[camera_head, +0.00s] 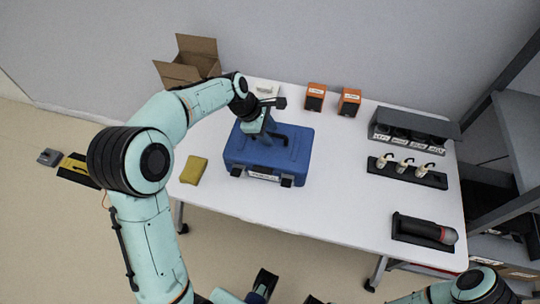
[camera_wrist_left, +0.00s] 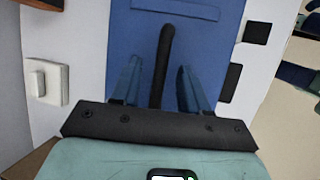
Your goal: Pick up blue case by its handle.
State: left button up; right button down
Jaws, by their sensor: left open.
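The blue case (camera_head: 298,163) lies flat on the white table, left of the middle, with its latches toward the front edge. Its black handle (camera_head: 280,138) is on the top face. My left gripper (camera_head: 265,140) is over the case, reaching down to the handle. In the left wrist view the open fingers (camera_wrist_left: 160,85) stand on either side of the black handle (camera_wrist_left: 165,50), with gaps visible on both sides. Whether the fingertips touch the case (camera_wrist_left: 205,40) is unclear.
Two orange-black boxes (camera_head: 315,97) stand behind. A grey rack (camera_head: 412,128), a tray of white items (camera_head: 408,171) and a dark tray with a cylinder (camera_head: 425,231) are at the right.

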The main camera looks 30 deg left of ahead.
pick_arm(q)
grip_shut()
dwell(1.4)
jog(key=shift+r, duration=0.2)
